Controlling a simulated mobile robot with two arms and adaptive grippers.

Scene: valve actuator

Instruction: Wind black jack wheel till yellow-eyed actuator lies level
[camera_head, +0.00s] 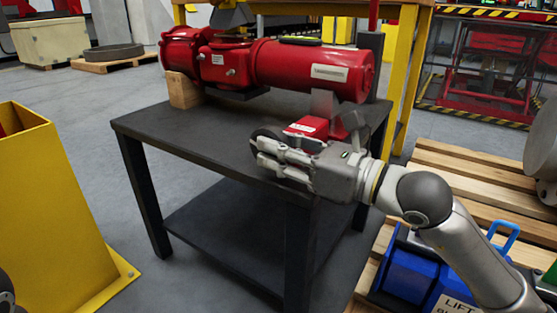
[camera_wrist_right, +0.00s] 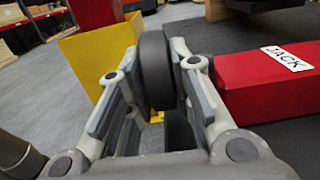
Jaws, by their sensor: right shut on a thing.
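The red actuator (camera_head: 300,66) lies lengthwise over the dark table (camera_head: 215,127). Its left end is by a wooden block (camera_head: 184,91), and a grey bracket (camera_head: 324,103) stands under its right part. A black and yellow-green piece (camera_head: 300,41) sits on its top. I cannot tell whether the actuator is level. The red jack (camera_head: 308,126) is below the right part; its JACK label shows in the right wrist view (camera_wrist_right: 268,84). My right gripper (camera_head: 272,158) is shut on the black jack wheel (camera_wrist_right: 155,70), one finger on each side. The wheel is partly hidden in the head view.
A yellow steel post (camera_head: 40,200) stands at the left. A wooden pallet (camera_head: 470,172) with a blue lifting box (camera_head: 415,275) is at the right, under my right arm. A yellow frame (camera_head: 403,75) stands behind the table. The table's left part is clear.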

